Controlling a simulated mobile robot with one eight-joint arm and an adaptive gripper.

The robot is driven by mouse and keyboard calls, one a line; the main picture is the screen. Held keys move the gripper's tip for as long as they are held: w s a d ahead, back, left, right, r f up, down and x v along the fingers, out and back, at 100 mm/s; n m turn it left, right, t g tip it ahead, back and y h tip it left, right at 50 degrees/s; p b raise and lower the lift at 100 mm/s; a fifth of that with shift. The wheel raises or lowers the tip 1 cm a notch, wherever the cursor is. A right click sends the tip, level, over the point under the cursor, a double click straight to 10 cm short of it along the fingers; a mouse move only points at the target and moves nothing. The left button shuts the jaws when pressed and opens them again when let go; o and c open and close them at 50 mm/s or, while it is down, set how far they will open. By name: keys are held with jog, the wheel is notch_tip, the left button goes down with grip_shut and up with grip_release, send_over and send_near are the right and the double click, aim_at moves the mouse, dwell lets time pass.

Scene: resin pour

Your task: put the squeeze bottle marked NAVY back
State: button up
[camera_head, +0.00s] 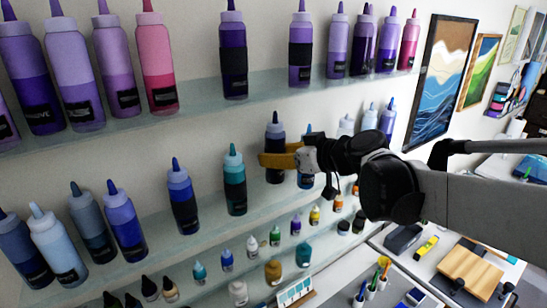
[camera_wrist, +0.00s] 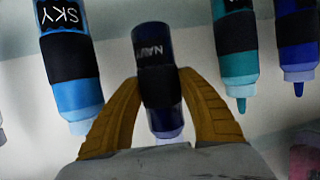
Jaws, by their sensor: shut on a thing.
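The NAVY squeeze bottle (camera_head: 275,132) is dark blue with a black band and pointed cap, upright in the middle shelf row. In the wrist view the bottle (camera_wrist: 152,55) appears upside down, its NAVY lettering readable. My gripper (camera_head: 275,160) is shut on it, one ochre finger on each side of its band; the wrist view shows both fingers (camera_wrist: 160,105). Whether its base touches the shelf I cannot tell.
A teal bottle (camera_head: 235,170) stands left of it on the middle glass shelf (camera_head: 155,251). The blue SKY bottle (camera_wrist: 72,80) is on its other side, partly hidden by my gripper in the head view. Purple bottles (camera_head: 233,60) line the upper shelf; small bottles (camera_head: 227,260) stand below.

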aim_at(282, 171)
jog(key=shift+s+d+f, duration=0.1)
jog(key=shift+s+f, duration=0.05)
jog(key=shift+f, duration=0.55)
notch_tip(282, 171, down, 2)
jog(key=shift+f+p, duration=0.25)
jog(key=shift+p, duration=0.05)
jog(key=shift+w+f, duration=0.3)
jog(key=shift+s, duration=0.1)
jog(key=shift+f, duration=0.1)
jog(key=o, duration=1.1)
